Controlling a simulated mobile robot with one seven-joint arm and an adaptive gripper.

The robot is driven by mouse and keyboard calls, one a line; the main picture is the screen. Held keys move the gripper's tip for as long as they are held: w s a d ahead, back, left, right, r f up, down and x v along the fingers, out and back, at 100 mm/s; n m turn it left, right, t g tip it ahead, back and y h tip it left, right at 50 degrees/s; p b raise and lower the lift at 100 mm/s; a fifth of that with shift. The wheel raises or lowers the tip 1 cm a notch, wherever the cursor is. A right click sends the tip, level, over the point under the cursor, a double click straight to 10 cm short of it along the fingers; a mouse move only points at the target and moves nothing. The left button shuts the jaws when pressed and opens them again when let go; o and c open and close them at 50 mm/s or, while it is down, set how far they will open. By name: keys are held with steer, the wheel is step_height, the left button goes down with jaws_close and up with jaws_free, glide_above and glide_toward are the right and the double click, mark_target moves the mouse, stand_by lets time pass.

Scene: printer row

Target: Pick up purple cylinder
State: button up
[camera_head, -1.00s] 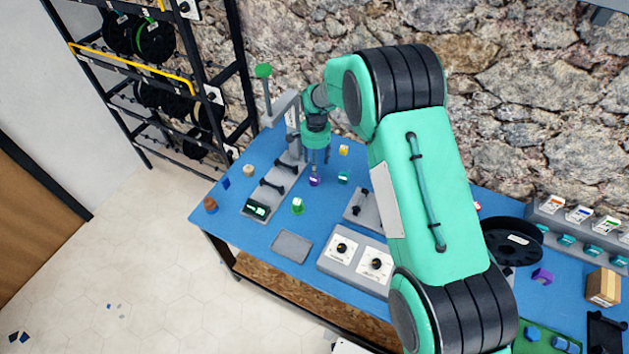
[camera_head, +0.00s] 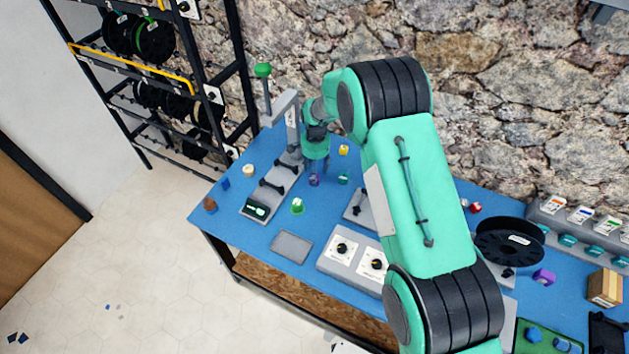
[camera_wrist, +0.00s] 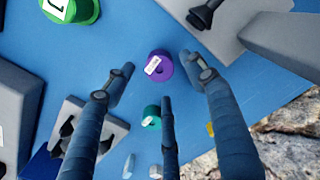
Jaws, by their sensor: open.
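The purple cylinder (camera_wrist: 161,66) has a white label on top and stands on the blue table. In the head view the cylinder (camera_head: 314,180) is small, right below my gripper (camera_head: 314,168). In the wrist view my gripper (camera_wrist: 157,75) is open, with its dark fingers spread. One finger is on each side of the cylinder and a third is below it in the picture. None clearly touches it. How far the fingertips are above the table is hard to tell.
A teal cylinder (camera_wrist: 151,117) stands close to the purple one. A green cylinder (camera_head: 297,206), a grey device with black handles (camera_head: 277,184), a grey tray (camera_head: 291,246) and a yellow block (camera_head: 343,150) are nearby. A stone wall (camera_head: 500,90) rises behind the table.

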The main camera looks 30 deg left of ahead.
steer(key=shift+a+f, duration=0.1)
steer(key=shift+f, duration=1.75)
steer(key=c, duration=1.1)
